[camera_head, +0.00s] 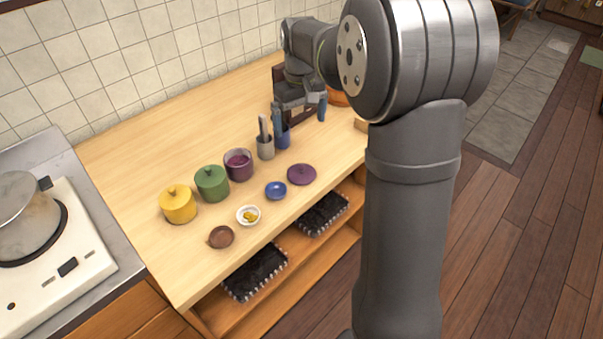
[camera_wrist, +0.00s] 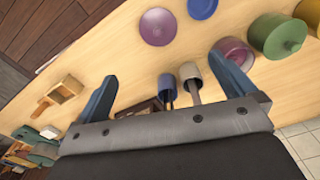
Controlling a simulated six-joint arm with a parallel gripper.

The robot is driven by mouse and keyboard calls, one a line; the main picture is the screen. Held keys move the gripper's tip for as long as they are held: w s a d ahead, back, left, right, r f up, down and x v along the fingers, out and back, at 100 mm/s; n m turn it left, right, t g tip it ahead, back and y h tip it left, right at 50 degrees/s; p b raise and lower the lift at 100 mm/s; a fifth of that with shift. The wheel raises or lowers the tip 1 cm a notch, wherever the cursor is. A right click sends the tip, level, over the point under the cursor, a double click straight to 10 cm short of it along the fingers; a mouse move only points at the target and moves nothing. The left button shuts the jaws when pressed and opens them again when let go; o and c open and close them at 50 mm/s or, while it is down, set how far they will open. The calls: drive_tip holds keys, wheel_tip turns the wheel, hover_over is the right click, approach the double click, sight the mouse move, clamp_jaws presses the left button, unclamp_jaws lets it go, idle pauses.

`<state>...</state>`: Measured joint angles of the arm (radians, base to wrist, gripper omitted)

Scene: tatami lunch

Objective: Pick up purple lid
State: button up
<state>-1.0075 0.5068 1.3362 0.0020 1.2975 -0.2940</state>
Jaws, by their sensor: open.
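The purple lid (camera_head: 302,174) lies flat on the wooden counter near its front edge, with its knob up. It also shows in the wrist view (camera_wrist: 160,27) at the top centre, beyond my fingertips. A purple pot (camera_head: 238,165) stands uncovered behind and left of it, with purple contents. My gripper (camera_head: 301,122) is over the far part of the counter, behind the lid and apart from it. In the wrist view its two blue fingers (camera_wrist: 160,86) are spread wide with nothing gripped between them.
A blue dish (camera_head: 276,190) sits just left of the lid. A grey holder (camera_head: 265,148) with utensils stands between lid and wall. Green (camera_head: 212,184) and yellow (camera_head: 178,205) lidded pots, a white dish (camera_head: 248,215) and a brown item (camera_head: 220,237) are farther left.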

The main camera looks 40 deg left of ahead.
hover_over(301, 166)
wheel_tip(301, 166, down, 12)
drive_tip(key=shift+s+r, duration=0.1)
drive_tip(key=shift+r, duration=0.05)
drive_tip(key=shift+f, duration=2.85)
drive_tip(key=c, duration=1)
drive_tip(key=shift+c, duration=0.2)
drive_tip(key=shift+r, duration=0.15)
